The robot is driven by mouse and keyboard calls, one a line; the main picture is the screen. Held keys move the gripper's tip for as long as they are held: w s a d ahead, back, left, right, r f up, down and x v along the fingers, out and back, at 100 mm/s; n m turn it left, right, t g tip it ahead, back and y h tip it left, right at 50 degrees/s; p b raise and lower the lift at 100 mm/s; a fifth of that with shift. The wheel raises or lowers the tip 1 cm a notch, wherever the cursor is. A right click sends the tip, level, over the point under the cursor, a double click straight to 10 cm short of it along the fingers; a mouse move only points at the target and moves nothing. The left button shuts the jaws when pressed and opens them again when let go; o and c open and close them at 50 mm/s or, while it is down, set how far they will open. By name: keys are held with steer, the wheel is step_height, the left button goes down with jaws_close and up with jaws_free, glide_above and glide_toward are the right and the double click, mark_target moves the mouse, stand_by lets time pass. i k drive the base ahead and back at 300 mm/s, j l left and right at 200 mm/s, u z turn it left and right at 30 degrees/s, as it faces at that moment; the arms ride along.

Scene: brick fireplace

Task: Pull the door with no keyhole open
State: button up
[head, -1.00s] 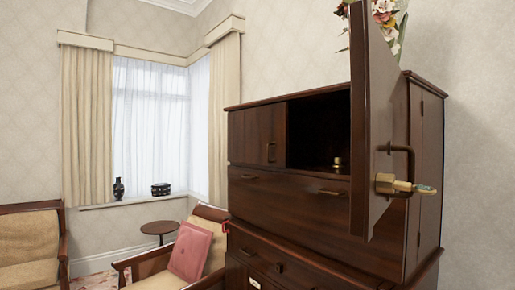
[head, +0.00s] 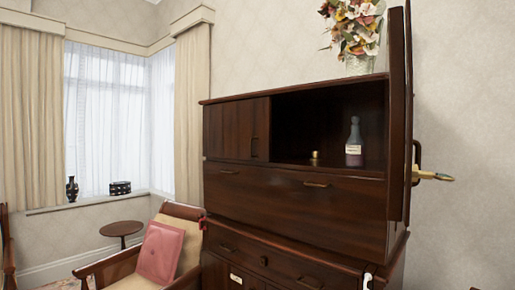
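A dark wood cabinet (head: 290,205) fills the middle and right of the head view. Its right upper door (head: 399,120) stands open, seen almost edge-on. A dark loop handle (head: 417,160) is on its outer side. A brass piece with a thin pointed end (head: 433,176) sticks out beside this handle; I cannot tell what it is. The left upper door (head: 228,130) is shut and has a small upright handle (head: 254,147); no keyhole shows on it. The open door's outer face is mostly hidden. I cannot make out my gripper.
A bottle (head: 354,143) and a small brass item (head: 314,158) stand inside the open compartment. A flower vase (head: 359,62) is on top. A chair with a pink cushion (head: 159,252) and a round table (head: 121,229) stand to the left. Bare wall lies right.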

mark_target(241, 130)
steer(key=i+j+z, duration=0.15)
steer(key=j, duration=0.2)
steer(key=i+j+z, duration=0.2)
steer(key=j, duration=0.2)
steer(key=j+z, duration=0.15)
steer(key=j, duration=0.2)
steer(key=i+j+z, duration=0.35)
steer(key=j, duration=0.25)
steer(key=i+j+z, duration=0.2)
steer(key=j, duration=0.15)
steer(key=i+j+z, duration=0.15)
steer(key=j, duration=0.2)
steer(key=i+j+z, duration=0.2)
steer(key=j, duration=0.2)
steer(key=k, duration=0.05)
